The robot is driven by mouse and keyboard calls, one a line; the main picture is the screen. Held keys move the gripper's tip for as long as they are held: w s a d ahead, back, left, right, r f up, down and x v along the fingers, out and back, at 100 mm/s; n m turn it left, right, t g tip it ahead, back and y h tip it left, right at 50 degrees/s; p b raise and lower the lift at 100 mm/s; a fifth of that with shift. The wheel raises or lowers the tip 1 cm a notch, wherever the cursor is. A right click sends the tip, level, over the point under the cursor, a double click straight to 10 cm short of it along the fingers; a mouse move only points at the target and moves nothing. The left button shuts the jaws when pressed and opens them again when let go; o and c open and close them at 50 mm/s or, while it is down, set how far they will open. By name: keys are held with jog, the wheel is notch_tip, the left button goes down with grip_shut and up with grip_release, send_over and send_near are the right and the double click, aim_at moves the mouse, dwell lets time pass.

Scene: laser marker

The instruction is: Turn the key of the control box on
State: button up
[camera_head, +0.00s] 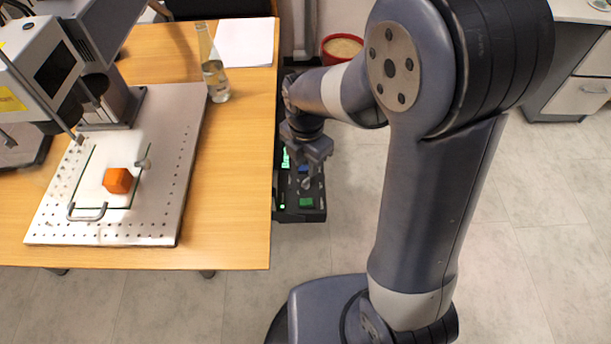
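The control box (297,214) is a dark box with lit green and blue buttons, low beside the table's right edge. A small light round part (307,184) on its top, between the blue and green buttons, may be the key; it is too small to tell which way it is turned. My gripper (312,172) is over the box, pointing down, and hides part of its top. I cannot tell whether it touches the key or whether its fingers are open or shut.
The wooden table (235,190) holds a laser marker (50,65), a metal plate (160,215) with an orange block (118,180), a glass bottle (214,80) and white paper (244,42). A red pot (341,48) stands behind my arm. The floor at right is clear.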

aim_at(305, 180)
notch_tip(305, 180, down, 6)
jog(key=shift+a+b, duration=0.1)
jog(key=shift+b, duration=0.3)
jog(key=shift+c, duration=0.2)
grip_shut()
